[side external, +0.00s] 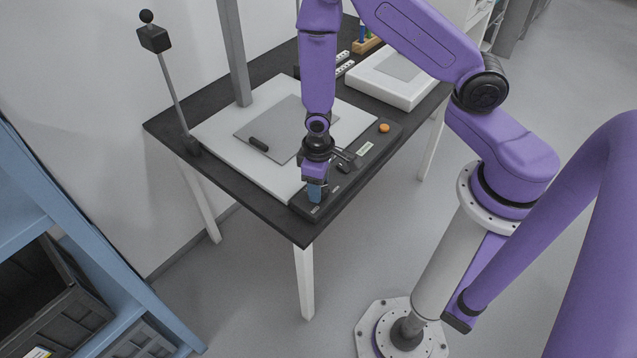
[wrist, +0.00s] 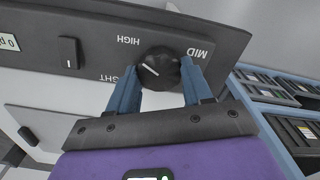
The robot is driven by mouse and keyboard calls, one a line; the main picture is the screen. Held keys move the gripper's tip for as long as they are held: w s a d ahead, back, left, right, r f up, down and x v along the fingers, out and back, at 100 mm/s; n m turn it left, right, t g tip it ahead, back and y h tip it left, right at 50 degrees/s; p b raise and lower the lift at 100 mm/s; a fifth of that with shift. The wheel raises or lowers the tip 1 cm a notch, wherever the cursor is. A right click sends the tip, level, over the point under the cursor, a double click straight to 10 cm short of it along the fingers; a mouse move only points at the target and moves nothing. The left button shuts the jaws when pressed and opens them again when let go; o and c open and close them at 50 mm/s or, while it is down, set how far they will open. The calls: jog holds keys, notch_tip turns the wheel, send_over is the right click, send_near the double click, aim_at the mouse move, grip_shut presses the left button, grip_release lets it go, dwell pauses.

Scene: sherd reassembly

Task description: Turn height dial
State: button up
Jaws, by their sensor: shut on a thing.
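The height dial (wrist: 158,69) is a round black knob with a white pointer line, on a dark control panel (wrist: 100,30) in the wrist view. The words HIGH and MID show upside down around it, and another label is partly covered. The pointer line aims toward the upper left, on the HIGH side. My gripper (wrist: 160,84) has its two blue fingers on either side of the dial, shut on it. In the side external view my gripper (side external: 315,190) points down at the near end of the panel strip (side external: 365,165), and it hides the dial there.
A black rocker switch (wrist: 69,52) sits beside the dial on the panel. An orange button (side external: 384,128) is at the strip's far end. A white board with a grey mat (side external: 250,128) lies behind the strip. A thin post (side external: 172,90) stands at the table's left.

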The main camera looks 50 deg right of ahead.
jog(key=o, duration=1)
jog(key=shift+o, duration=0.2)
jog(key=shift+r, duration=0.1)
notch_tip(320, 180, up, 17)
jog(key=shift+r, duration=0.15)
dwell(0.3)
jog(key=s+d+r+n, duration=0.1)
jog(key=s+r+n, duration=0.3)
jog(key=s, duration=0.5)
jog(key=s+d+r+n, duration=0.1)
jog(key=s+r+n, duration=0.3)
jog(key=s, duration=0.6)
jog(key=shift+d+r, duration=0.35)
